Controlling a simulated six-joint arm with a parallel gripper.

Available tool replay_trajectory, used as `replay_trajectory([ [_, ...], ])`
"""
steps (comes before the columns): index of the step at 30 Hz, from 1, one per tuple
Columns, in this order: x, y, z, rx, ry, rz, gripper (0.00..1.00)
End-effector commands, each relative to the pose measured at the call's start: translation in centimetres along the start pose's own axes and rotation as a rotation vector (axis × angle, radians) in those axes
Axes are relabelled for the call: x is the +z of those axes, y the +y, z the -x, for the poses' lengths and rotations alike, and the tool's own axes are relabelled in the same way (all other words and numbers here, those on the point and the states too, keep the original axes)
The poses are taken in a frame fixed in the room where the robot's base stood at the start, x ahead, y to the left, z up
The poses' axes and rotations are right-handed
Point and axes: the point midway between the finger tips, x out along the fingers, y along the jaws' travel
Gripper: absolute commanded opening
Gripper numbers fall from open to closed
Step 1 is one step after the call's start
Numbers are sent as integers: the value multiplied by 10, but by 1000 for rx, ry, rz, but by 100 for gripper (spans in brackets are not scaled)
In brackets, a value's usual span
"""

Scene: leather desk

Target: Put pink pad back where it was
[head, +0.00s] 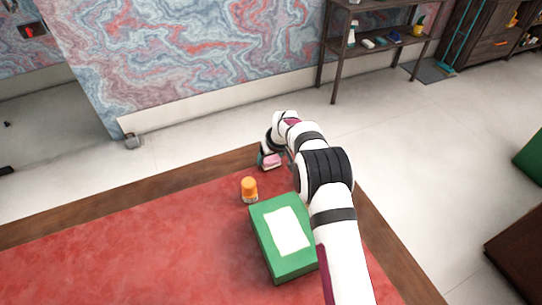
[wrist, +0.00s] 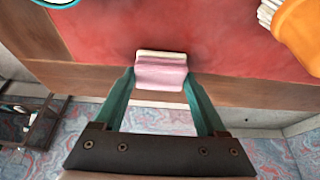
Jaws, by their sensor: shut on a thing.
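The pink pad (head: 273,160) is at the far edge of the red desk top, near the wooden border. In the wrist view the pink pad (wrist: 162,73) shows a pale edge and sits between the two teal fingers. My gripper (head: 268,162) is shut on it, and its fingertips (wrist: 159,76) press on the pad's left and right sides. I cannot tell whether the pad touches the desk or hangs just above it.
A green box (head: 264,246) with a white label lies beside my arm. The red leather (head: 120,250) to the left is clear. A shelf (head: 378,40) stands beyond on the floor.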

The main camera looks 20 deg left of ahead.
Motion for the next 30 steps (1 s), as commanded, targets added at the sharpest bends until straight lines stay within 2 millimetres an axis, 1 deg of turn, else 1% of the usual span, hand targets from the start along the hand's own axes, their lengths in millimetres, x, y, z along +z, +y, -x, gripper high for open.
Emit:
replay_trajectory([
  [1,1,0,-2,0,-1,0,22],
  [2,1,0,-2,0,-1,0,76],
  [3,1,0,-2,0,-1,0,83],
  [6,1,0,-2,0,-1,0,100],
  [13,0,0,0,0,0,0,100],
  [16,-1,0,9,1,1,0,100],
  [17,-2,1,15,1,2,0,100],
  [20,-2,1,39,1,3,0,100],
  [24,-2,1,78,2,2,1,100],
  [27,-1,0,101,2,2,1,100],
  [30,-1,0,115,1,0,0,100],
])
